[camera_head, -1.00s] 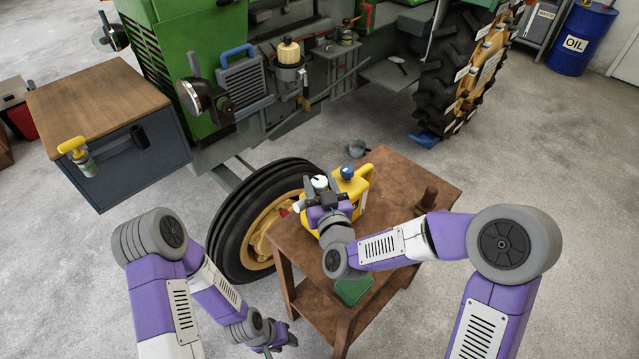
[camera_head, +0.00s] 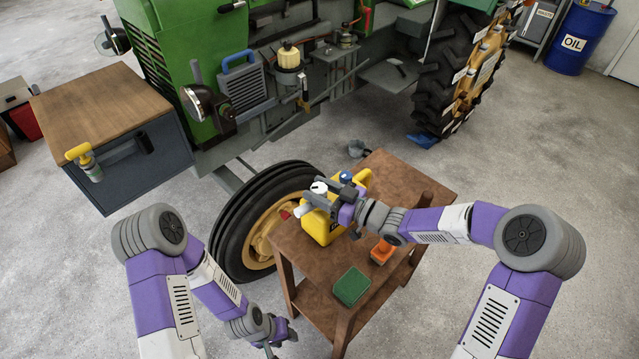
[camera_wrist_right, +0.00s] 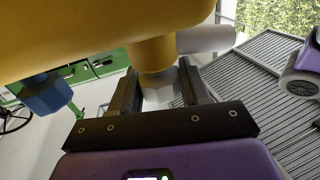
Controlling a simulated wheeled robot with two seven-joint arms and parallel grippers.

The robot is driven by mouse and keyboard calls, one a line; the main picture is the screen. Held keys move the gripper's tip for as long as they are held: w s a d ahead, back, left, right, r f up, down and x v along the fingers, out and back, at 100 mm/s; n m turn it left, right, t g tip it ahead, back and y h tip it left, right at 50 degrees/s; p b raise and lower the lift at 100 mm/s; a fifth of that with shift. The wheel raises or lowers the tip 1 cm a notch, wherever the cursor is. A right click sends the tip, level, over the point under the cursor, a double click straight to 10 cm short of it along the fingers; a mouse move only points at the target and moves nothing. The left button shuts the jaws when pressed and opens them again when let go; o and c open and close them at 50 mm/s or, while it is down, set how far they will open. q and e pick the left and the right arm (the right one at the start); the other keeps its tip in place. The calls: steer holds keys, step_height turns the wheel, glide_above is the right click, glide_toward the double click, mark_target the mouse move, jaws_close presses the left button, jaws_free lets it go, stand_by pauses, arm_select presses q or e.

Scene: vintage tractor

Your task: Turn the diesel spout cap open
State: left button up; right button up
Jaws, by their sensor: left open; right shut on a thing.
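The yellow diesel can (camera_head: 318,229) stands on a small brown wooden table. A white cap (camera_head: 319,187) is on its top, with a white nozzle (camera_head: 302,211) beside it and a blue cap (camera_head: 346,175) behind. My right gripper (camera_head: 324,193) reaches in from the right and is shut on the white cap. In the right wrist view, the pale cap (camera_wrist_right: 160,94) sits between the two dark fingers, under the yellow neck; the blue cap (camera_wrist_right: 45,94) is at the left. My left gripper (camera_head: 279,341) is open and empty, low beside the table.
The wooden table (camera_head: 400,176) also bears a green block (camera_head: 352,287) and an orange-handled thing (camera_head: 381,251). The tractor's front tyre (camera_head: 235,221) is close at the table's left. A blue oil drum (camera_head: 581,38) stands far right. The floor at right is clear.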

steer(key=n+g+p, duration=0.1)
steer(key=n+g+y+p, duration=0.1)
steer(key=shift+w+r+g, duration=0.1)
steer(key=shift+r+g, duration=0.1)
steer(key=shift+g, duration=0.2)
steer(key=shift+f+n+g+y+p, duration=0.1)
steer(key=shift+n+g+y+p, duration=0.6)
steer(key=shift+n+g+p, duration=0.9)
steer(key=shift+g+b, duration=0.35)
steer(key=shift+g, duration=0.15)
steer(key=o, duration=1)
steer(key=shift+s+d+p, duration=0.2)
steer(key=shift+d, duration=1.05)
steer(key=shift+s+d+p, duration=0.2)
steer(key=shift+d, duration=1.05)
steer(key=shift+s+d+p, duration=0.2)
steer(key=shift+d, duration=1.05)
